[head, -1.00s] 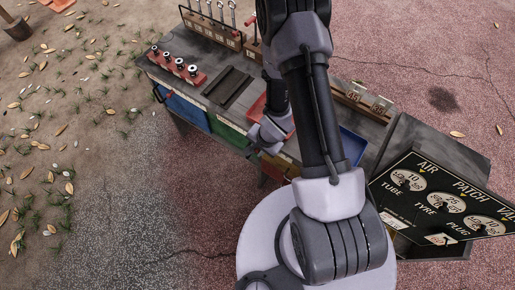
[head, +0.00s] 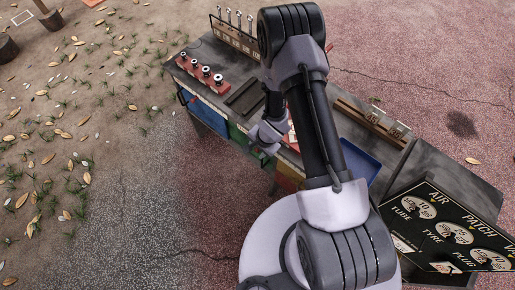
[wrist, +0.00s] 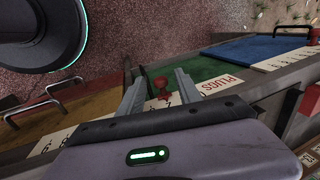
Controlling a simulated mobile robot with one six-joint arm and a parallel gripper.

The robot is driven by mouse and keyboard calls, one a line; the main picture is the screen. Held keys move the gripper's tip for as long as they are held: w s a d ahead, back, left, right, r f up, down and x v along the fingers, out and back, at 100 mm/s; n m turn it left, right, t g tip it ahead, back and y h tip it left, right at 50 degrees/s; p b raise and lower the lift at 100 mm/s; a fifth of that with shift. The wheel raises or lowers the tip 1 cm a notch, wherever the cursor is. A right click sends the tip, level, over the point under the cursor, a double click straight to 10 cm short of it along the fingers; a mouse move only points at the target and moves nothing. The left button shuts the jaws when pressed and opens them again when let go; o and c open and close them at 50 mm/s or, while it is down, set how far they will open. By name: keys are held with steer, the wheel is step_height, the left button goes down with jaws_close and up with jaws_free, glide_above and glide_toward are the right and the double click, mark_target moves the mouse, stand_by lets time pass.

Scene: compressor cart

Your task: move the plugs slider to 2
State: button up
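The plugs slider is a small red knob (wrist: 160,83) on the cart's front edge, beside a white scale strip labelled PLUGS (wrist: 217,85). In the wrist view my gripper (wrist: 158,84) is open, with one grey finger on each side of the knob. Gaps show between the knob and both fingers, and I cannot tell whether either touches it.
A black dial board (head: 440,232) stands at the right. Drawer fronts with handles (wrist: 52,98) lie below the edge. Open ground is at the left.

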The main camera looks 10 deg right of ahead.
steer(key=p+v, duration=0.8)
steer(key=v, duration=0.9)
steer(key=shift+r, duration=0.25)
steer(key=w+d+r+n+t+h+b, duration=0.1)
steer(key=d+r+b, duration=0.1)
steer(key=r, duration=0.7)
steer(key=w+d+r+n+t+h+b, duration=0.1)
steer(key=d+r+h, duration=0.1)
steer(key=r, duration=0.7)
steer(key=s+a+r+n+y+b, duration=0.1)
steer(key=s+a+r+n, duration=0.1)
steer(key=s+r, duration=0.5)
steer(key=s+a+r+n+t+y+b, duration=0.1)
steer(key=s+a+r+n+y+b, duration=0.1)
steer(key=s+a+r, duration=0.3)
steer(key=s+r, duration=0.2)
steer(key=s, duration=0.1)
steer(key=shift+s+a, duration=0.25)
steer(key=shift+s, duration=0.05)
